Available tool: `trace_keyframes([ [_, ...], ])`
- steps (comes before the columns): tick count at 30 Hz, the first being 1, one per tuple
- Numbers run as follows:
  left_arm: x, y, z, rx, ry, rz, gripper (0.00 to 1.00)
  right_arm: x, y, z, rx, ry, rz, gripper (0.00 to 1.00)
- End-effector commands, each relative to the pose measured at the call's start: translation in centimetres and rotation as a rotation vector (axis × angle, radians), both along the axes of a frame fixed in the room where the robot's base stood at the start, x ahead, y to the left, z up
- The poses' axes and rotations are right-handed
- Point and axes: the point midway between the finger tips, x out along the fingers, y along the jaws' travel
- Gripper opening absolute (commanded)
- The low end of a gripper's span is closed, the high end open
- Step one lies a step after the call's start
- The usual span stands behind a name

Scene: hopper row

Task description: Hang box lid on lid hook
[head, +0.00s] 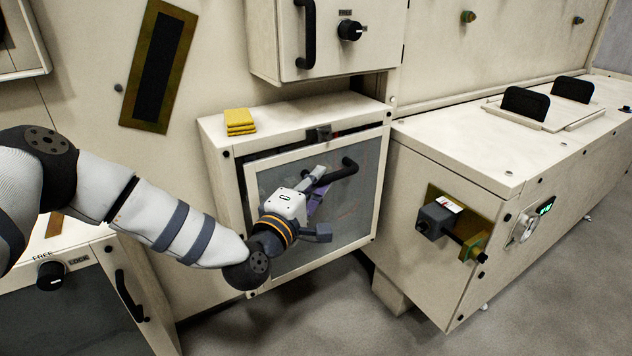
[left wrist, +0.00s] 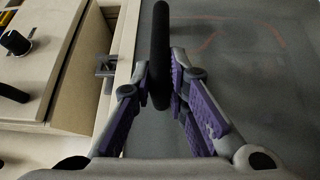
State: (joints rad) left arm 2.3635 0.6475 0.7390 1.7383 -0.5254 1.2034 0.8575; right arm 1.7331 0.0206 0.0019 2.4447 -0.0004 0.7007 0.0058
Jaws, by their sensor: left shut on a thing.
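The box lid (head: 350,215) is a cream-framed panel with a grey window and a black bar handle (head: 348,168). It stands at the front of the low box (head: 290,125), with a dark gap along its top edge. My left gripper (head: 322,183) is shut on the lid's handle. In the left wrist view the black handle (left wrist: 160,50) runs between the two purple-padded fingers, in front of the grey window. My right gripper is not in view. I cannot tell for certain which fitting is the lid hook.
Yellow cloths (head: 240,121) lie on the box top. A cabinet (head: 325,40) with a handle and knob hangs above. At right, a long cream unit (head: 450,165) carries a grey block on a brass plate (head: 470,245). Small pegs (head: 468,17) stick out of the back wall. Floor is clear in front.

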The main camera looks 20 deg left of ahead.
Motion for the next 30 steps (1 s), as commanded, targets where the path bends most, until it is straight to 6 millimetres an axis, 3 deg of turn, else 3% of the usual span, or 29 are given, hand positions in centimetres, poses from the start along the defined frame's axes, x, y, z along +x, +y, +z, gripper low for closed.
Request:
trace_keyframes([
  [3, 0.1, 0.0, 0.8, -0.001, -0.008, 0.002, 0.0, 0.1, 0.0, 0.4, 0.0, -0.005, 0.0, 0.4],
  [30, -1.4, -1.9, 0.7, -0.001, -0.006, 0.0, 0.0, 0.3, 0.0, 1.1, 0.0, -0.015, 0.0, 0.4],
])
